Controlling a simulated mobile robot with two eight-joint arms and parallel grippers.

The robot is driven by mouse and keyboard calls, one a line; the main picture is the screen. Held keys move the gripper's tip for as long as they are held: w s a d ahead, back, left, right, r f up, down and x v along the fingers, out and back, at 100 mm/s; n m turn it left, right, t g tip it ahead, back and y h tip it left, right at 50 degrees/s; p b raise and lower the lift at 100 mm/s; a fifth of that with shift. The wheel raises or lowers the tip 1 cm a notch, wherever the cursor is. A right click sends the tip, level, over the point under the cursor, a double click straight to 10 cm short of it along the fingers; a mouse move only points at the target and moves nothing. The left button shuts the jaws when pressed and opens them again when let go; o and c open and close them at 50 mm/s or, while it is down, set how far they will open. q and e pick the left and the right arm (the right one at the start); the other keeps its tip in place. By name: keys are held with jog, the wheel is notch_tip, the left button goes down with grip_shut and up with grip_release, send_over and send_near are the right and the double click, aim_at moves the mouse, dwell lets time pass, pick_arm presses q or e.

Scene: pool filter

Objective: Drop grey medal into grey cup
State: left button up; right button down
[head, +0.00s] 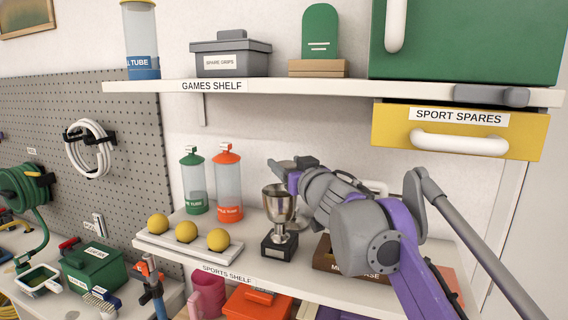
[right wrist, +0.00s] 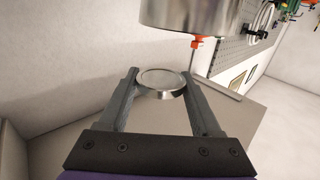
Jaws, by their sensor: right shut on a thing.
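The grey cup (head: 278,203) is a shiny metal trophy cup on a black base, upright on the sports shelf. Its lower wall also fills the top of the right wrist view (right wrist: 195,14). My right gripper (head: 283,164) is just above and behind the cup's rim in the head view. In the right wrist view its two fingers (right wrist: 160,88) are shut on the grey medal (right wrist: 162,79), a flat round silver disc. The medal is apart from the cup's wall there. I cannot make out the medal clearly in the head view. My left gripper is in neither view.
Left of the cup stand an orange-capped tube (head: 228,187) and a green-capped tube (head: 194,183). Several yellow balls on a white tray (head: 170,250) lie in front. A brown case (head: 340,263) is at the right. The games shelf (head: 300,91) hangs above.

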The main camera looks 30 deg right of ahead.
jog(key=shift+f+b, duration=1.15)
jog(key=shift+f, duration=1.2)
grip_release()
jog(key=shift+s, duration=0.1)
jog(key=s+a, duration=0.1)
jog(key=s, duration=0.9)
jog(key=shift+s+a+b, duration=0.15)
jog(key=shift+s+b, duration=0.15)
jog(key=shift+b, duration=0.15)
